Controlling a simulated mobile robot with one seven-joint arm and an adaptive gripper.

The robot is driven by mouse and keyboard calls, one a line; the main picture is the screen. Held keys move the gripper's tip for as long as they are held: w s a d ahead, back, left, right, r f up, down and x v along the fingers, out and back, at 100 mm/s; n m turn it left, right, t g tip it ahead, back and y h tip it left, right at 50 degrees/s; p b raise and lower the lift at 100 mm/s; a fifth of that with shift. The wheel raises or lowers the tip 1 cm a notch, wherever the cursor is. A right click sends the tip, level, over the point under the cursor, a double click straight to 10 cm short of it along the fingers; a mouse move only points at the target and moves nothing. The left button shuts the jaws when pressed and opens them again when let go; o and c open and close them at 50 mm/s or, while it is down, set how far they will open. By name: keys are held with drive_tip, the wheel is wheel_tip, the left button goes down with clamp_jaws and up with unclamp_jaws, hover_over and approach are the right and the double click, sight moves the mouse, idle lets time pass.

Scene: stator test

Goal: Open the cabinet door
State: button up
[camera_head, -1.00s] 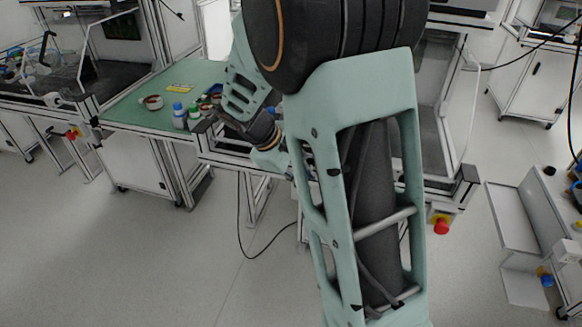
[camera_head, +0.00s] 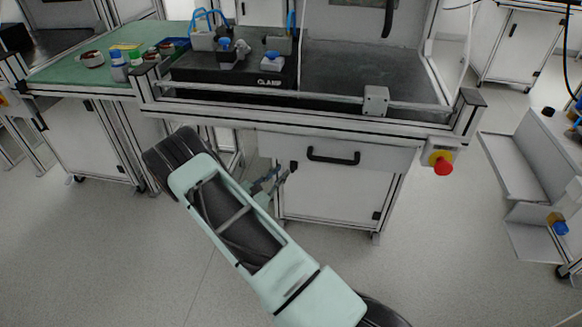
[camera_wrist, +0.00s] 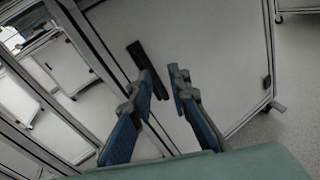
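The white cabinet (camera_head: 340,190) stands under the clamp workbench, with its door (camera_head: 335,207) shut below a drawer. A small dark door handle (camera_head: 293,167) is at the door's upper left. In the wrist view the handle is a black bar (camera_wrist: 138,56) on the pale door panel (camera_wrist: 215,55). My gripper (camera_head: 279,181) is at the door's left edge, close to the handle. In the wrist view my gripper (camera_wrist: 163,75) has its two blue-padded fingers apart with nothing between them. The handle lies beyond the fingertips, nearer the left one; I cannot tell whether it touches.
The drawer has a black handle (camera_head: 333,156) above the door. A red emergency button (camera_head: 443,167) sticks out at the bench's right corner. A green-topped table (camera_head: 60,74) with small parts is at the left. The floor (camera_head: 430,270) before the cabinet is clear.

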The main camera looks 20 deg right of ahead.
sight(292, 170)
drive_tip(key=w+d+f+n+t+b, duration=0.1)
drive_tip(key=w+d, duration=0.1)
drive_tip(key=w, duration=0.1)
drive_tip(key=w+d+f+n+t+y+b, duration=0.1)
drive_tip(key=w+d+n+b, duration=0.1)
drive_tip(key=w+d, duration=0.1)
drive_tip(key=w+d+f+n+t+b, duration=0.1)
drive_tip(key=w+d+f, duration=0.1)
drive_tip(key=w+d, duration=0.1)
drive_tip(key=shift+d+f+n+b, duration=0.1)
drive_tip(key=shift+d+n+b, duration=0.05)
drive_tip(key=shift+n+b, duration=0.15)
drive_tip(key=shift+w+d, duration=0.2)
drive_tip(key=shift+w, duration=0.05)
drive_tip(key=shift+c, duration=0.5)
clamp_jaws()
